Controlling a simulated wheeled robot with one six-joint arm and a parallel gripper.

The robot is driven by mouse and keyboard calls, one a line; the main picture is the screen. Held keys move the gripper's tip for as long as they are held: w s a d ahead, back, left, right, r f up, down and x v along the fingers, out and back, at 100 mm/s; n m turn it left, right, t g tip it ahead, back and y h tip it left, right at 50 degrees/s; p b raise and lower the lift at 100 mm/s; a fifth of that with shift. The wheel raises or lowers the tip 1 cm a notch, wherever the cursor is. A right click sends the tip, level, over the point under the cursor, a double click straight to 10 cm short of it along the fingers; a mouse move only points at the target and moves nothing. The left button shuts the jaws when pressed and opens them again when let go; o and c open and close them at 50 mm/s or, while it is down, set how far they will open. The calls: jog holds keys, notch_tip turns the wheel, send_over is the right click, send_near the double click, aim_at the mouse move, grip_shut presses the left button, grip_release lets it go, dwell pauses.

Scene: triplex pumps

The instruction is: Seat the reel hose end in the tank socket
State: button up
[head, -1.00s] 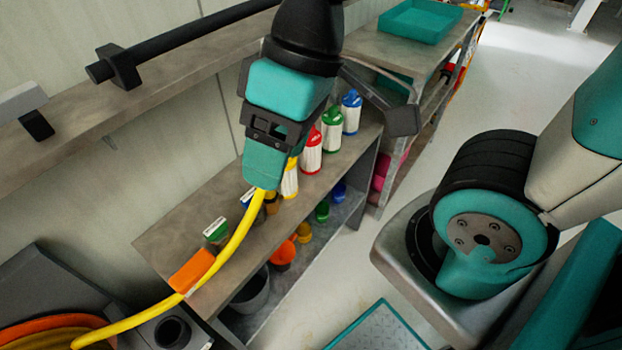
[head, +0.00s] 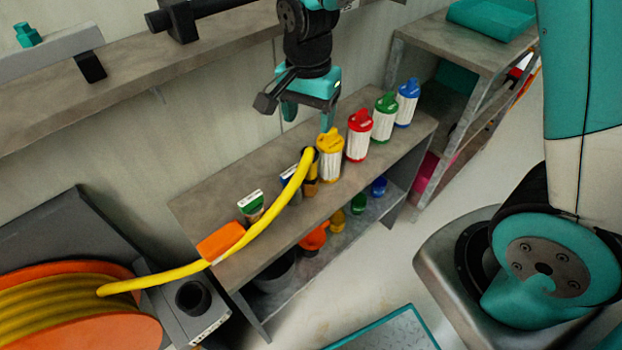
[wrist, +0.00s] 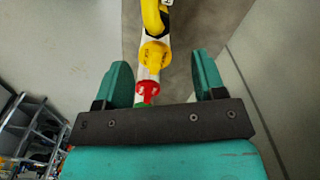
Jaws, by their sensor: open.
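The yellow hose (head: 262,232) runs from the reel (head: 65,310) over an orange block to the shelf top. Its end (head: 308,158) bends down at a small dark and yellow-brown fitting (head: 311,184) beside the yellow-capped bottle. I cannot tell which part is the tank socket, or whether the end is seated in it. My gripper (head: 307,116) is open and empty, above the hose end and apart from it. In the wrist view its two teal fingers (wrist: 165,82) stand wide apart, and the hose (wrist: 152,16) shows beyond them.
Bottles with yellow (head: 330,155), red (head: 358,135), green (head: 384,115) and blue (head: 406,102) caps stand in a row on the shelf. A green-labelled fitting (head: 250,206) stands behind the hose. A black round opening (head: 192,297) is beside the reel.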

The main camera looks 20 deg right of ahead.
aim_at(309, 152)
jog(key=f, duration=0.6)
jog(key=f+b, duration=0.1)
jog(key=f, duration=0.2)
jog(key=shift+s+f, duration=0.15)
jog(key=shift+s, duration=0.1)
grip_shut()
